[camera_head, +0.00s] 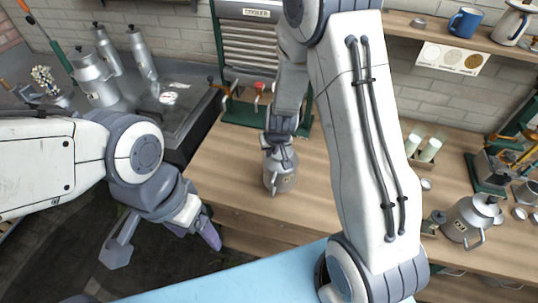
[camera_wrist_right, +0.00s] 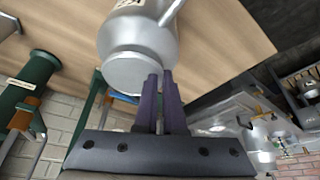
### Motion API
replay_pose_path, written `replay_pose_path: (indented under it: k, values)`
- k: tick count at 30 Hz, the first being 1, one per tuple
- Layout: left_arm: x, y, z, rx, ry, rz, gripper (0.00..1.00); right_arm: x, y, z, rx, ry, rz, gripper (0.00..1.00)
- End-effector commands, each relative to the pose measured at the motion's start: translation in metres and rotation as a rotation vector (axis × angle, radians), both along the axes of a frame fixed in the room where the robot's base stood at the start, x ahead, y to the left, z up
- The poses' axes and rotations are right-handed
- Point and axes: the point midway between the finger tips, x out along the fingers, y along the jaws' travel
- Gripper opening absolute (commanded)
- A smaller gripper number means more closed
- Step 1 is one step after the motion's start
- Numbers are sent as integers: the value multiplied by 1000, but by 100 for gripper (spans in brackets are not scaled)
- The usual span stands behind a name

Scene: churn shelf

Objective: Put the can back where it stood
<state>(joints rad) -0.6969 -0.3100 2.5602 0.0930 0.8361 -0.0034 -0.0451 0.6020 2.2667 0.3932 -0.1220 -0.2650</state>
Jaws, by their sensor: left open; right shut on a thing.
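The can (camera_head: 281,178) is a grey metal churn with a pale label, upright at the front part of the wooden bench in the head view. I cannot tell whether its base touches the bench. It also fills the upper middle of the right wrist view (camera_wrist_right: 138,48). My right gripper (camera_head: 280,140) reaches down to the can's top. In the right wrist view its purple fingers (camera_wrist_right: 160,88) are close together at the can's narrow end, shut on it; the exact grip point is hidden. My left gripper (camera_head: 164,240) is open and empty, left of the bench over the floor.
Several similar grey cans (camera_head: 96,82) stand on the dark counter at the back left. Another can (camera_head: 470,220) and a green machine (camera_head: 490,170) are at the right. Bare bench (camera_head: 228,160) lies left of the held can.

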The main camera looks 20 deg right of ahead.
Motion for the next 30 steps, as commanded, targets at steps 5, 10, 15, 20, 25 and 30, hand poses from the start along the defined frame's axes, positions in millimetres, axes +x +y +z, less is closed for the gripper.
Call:
replay_pose_path:
  k: [5,10,15,20,25,30]
  values:
    - [0,0,8,0,0,-1,76,14,6,-8,-1,-2,1,0]
    - [0,0,0,0,0,-1,76,15,6,-31,-1,1,2,0]
    - [0,0,4,0,0,0,76,15,6,-47,0,0,1,0]
    - [0,0,4,0,0,-1,76,16,6,-49,0,-4,0,0]
    - [0,0,2,0,0,0,76,15,6,-50,0,-3,0,0]
    - [0,0,2,0,0,0,76,15,6,-51,0,-1,0,36]
